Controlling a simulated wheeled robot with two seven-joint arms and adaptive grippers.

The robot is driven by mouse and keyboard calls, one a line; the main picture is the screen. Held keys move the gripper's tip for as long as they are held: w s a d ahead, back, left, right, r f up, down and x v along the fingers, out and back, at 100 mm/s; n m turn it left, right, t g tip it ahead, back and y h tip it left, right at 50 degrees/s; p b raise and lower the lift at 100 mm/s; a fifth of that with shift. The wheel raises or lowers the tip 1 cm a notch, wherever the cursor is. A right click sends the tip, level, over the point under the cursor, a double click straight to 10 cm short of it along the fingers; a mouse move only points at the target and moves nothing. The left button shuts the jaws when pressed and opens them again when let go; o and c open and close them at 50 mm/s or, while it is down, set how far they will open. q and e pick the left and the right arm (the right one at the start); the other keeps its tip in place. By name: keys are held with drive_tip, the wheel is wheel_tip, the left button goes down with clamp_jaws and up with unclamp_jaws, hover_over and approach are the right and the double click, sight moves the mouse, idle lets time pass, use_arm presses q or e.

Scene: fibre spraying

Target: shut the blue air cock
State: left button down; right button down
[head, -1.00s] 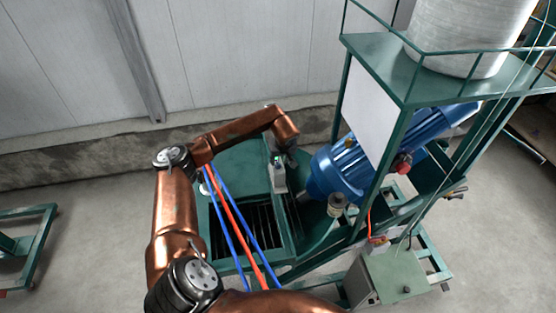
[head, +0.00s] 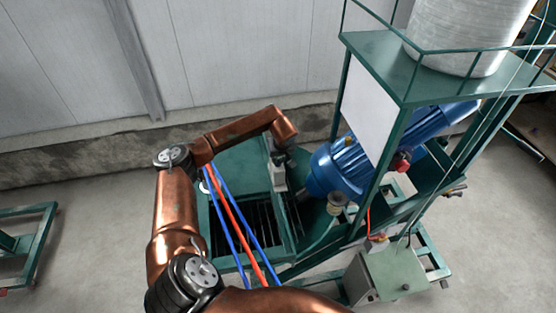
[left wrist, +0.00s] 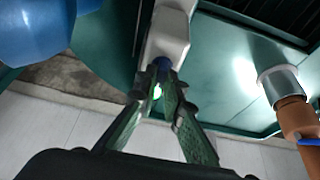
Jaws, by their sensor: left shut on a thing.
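The blue air cock (left wrist: 163,62) shows in the left wrist view as a small dark blue piece at the end of a pale grey block (left wrist: 168,35). My left gripper (left wrist: 161,76) has its green fingers drawn together on it, which hide most of the cock. In the head view my left gripper (head: 279,160) is small and dark, under the end of my copper arm, at the top of the grey block on the green machine (head: 238,170). The cock itself cannot be made out there. My right gripper is not in view.
A big blue motor (head: 342,168) stands close to the right of my left gripper. A green frame (head: 385,65) carries a pale drum (head: 465,35). Blue and red hoses (head: 232,222) cross the machine's grate. Open floor (head: 90,215) lies left.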

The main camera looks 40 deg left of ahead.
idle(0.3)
use_arm(q)
drive_tip(key=shift+n+b, duration=0.35)
drive_tip(key=shift+n, duration=0.05)
drive_tip(key=shift+w+n+g+y+b, duration=0.15)
drive_tip(key=shift+n+g+y+b, duration=0.25)
drive_tip(key=shift+n+b, duration=0.5)
drive_tip(key=shift+n+g, duration=0.4)
drive_tip(key=shift+n, duration=0.6)
drive_tip(key=n+g+b, duration=0.1)
drive_tip(key=n, duration=0.1)
drive_tip(key=shift+w+d+n, duration=0.1)
drive_tip(key=shift+n, duration=0.3)
drive_tip(key=n+g+b, duration=0.1)
drive_tip(key=n+g, duration=0.1)
drive_tip(key=n, duration=0.3)
drive_tip(key=shift+w+n, duration=0.1)
drive_tip(key=shift+n, duration=0.2)
drive_tip(key=n, duration=0.2)
drive_tip(key=n+g+h+b, duration=0.1)
drive_tip(key=n, duration=0.1)
drive_tip(key=shift+w+n+g, duration=0.1)
drive_tip(key=shift+n+g, duration=0.2)
drive_tip(key=shift+n, duration=0.1)
